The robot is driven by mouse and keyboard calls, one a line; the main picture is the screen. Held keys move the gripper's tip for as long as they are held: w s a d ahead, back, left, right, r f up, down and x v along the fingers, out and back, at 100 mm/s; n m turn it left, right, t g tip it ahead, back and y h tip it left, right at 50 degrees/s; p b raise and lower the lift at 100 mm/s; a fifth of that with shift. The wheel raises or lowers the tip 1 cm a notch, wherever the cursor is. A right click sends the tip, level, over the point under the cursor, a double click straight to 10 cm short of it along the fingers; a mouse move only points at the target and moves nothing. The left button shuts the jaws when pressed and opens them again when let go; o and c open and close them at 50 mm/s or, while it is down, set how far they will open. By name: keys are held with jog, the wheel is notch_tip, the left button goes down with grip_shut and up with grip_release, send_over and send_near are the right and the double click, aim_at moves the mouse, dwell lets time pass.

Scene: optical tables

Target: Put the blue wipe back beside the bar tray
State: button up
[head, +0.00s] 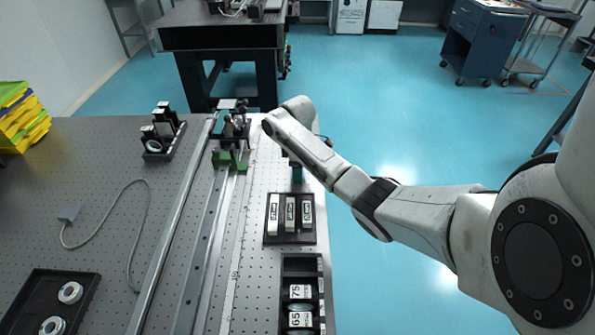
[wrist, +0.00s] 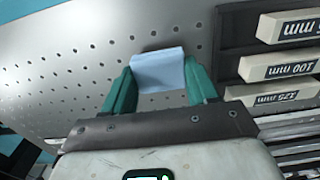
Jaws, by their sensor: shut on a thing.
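The blue wipe (wrist: 158,70) is a small pale blue folded piece between the teal fingertips of my gripper (wrist: 160,82) in the wrist view. My gripper is shut on it, over the perforated table top; I cannot tell whether the wipe touches the surface. The bar tray (wrist: 228,50) is black, holds white bars marked in mm, and lies just right of the fingers. In the head view the bar tray (head: 290,239) sits near the table's right edge. My gripper (head: 297,173) shows there as a bit of teal just beyond the tray, and the wipe is hidden.
A black tray of round parts (head: 287,264) sits nearer than the bar tray. Long metal rails (head: 195,240) run left of both. A green-based optical mount (head: 231,158) stands on the rail beyond. The table's right edge is close, with blue floor (head: 400,130) past it.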

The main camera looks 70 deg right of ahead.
jog(key=shift+f, duration=0.55)
jog(key=shift+f, duration=0.2)
jog(key=o, duration=0.9)
jog(key=shift+o, duration=0.2)
notch_tip(320, 180, up, 12)
jog(key=shift+r+b, duration=0.25)
jog(key=shift+b, duration=0.1)
